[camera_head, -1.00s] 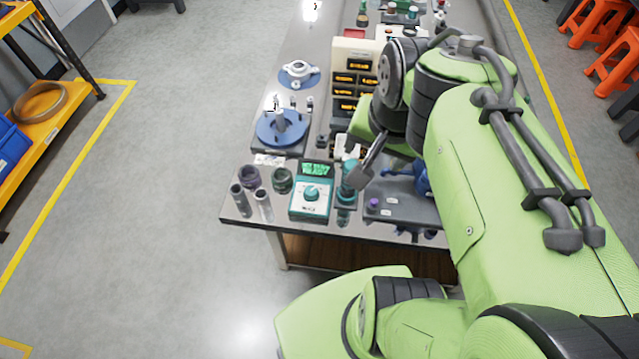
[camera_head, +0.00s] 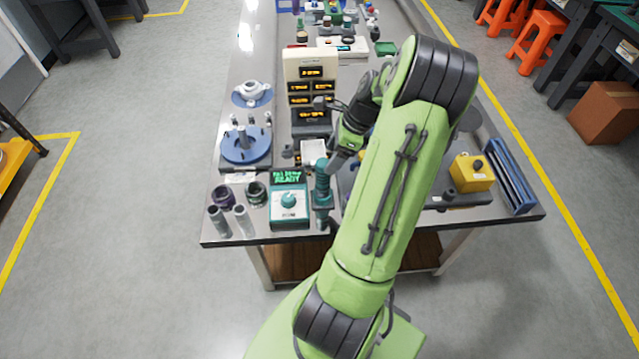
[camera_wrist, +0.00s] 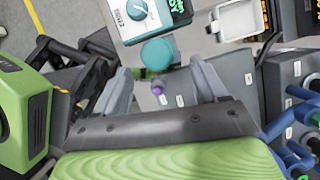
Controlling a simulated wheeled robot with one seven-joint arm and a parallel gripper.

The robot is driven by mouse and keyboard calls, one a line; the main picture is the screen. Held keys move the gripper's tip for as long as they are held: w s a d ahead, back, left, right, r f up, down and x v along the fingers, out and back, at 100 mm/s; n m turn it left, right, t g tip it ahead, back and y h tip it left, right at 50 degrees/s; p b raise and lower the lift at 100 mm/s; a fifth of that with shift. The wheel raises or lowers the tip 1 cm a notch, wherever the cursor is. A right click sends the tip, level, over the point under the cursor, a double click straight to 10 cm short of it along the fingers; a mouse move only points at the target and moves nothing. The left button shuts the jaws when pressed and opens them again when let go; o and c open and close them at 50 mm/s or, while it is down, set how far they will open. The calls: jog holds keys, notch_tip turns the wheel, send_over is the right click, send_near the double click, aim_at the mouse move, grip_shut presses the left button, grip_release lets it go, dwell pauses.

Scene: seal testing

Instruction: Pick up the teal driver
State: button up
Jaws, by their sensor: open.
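The teal driver (camera_head: 322,183) stands upright at the front of the bench, just right of the teal-and-white tester. In the wrist view I look down on its round teal top (camera_wrist: 158,52). My gripper (camera_wrist: 160,66) is open, with one grey finger on each side of the driver and a gap to each. Whether the fingers reach down around it or are still above it, I cannot tell. In the head view my gripper (camera_head: 338,162) is beside the driver's upper part, partly hidden by my arm.
The tester (camera_head: 289,205) stands close on the left, with grey tubes (camera_head: 230,222) and dark rings beyond it. A meter stack (camera_head: 311,85) stands behind. A yellow box (camera_head: 472,172) and a blue rack (camera_head: 510,178) are at the right. The floor left of the bench is clear.

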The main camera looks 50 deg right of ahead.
aim_at(323, 182)
jog(key=b+x, duration=0.2)
jog(key=x, duration=0.5)
jog(key=shift+f, duration=0.15)
jog(key=c, duration=1.2)
